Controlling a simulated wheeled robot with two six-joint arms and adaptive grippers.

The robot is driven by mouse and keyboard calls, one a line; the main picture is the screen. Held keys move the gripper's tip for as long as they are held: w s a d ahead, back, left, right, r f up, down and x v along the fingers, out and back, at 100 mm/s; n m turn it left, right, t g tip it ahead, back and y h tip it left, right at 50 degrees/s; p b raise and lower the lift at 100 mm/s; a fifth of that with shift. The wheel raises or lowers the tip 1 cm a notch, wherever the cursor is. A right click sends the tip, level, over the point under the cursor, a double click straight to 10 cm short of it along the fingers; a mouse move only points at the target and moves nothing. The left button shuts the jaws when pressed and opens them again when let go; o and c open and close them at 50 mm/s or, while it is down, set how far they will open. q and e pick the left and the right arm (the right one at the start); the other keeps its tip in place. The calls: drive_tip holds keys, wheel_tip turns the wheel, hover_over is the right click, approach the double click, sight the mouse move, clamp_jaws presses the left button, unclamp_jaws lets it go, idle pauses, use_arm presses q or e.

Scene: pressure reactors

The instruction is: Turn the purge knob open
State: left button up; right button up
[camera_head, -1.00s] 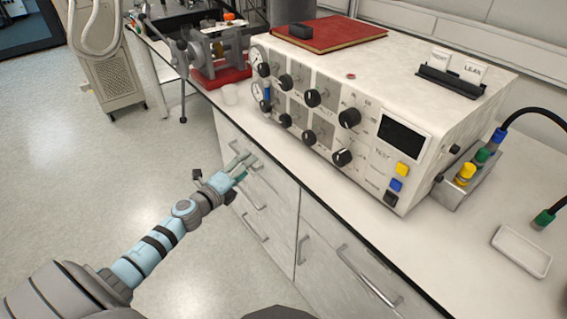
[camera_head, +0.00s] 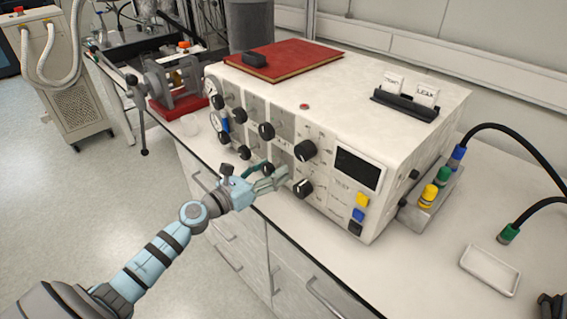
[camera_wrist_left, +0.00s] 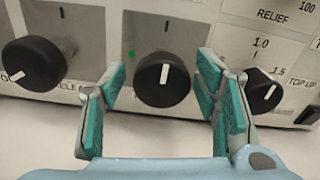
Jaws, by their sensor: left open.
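In the left wrist view a round black knob (camera_wrist_left: 163,79) with a white pointer line stands between the fingers of my left gripper (camera_wrist_left: 161,92). Its pointer is near upright, tilted slightly right, and a green dot is on the panel at its upper left. The fingers are open, one on each side, with no clear contact. In the head view my left gripper (camera_head: 266,180) is at the front panel of the white console (camera_head: 345,95), covering part of its lower knob row. I cannot read a purge label.
A black knob (camera_wrist_left: 33,63) is left of the fingers, and a TOP UP knob (camera_wrist_left: 262,90) sits close to the right finger. A red book (camera_head: 284,60) lies on the console. Coloured hose fittings (camera_head: 430,195) and a white tray (camera_head: 490,270) are to the right.

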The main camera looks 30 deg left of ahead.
use_arm(q)
drive_tip(key=shift+s+r, duration=0.1)
drive_tip(key=shift+s, duration=0.2)
drive_tip(key=shift+c, duration=0.9)
drive_tip(key=c, duration=1)
use_arm(e)
drive_tip(key=shift+s, duration=0.3)
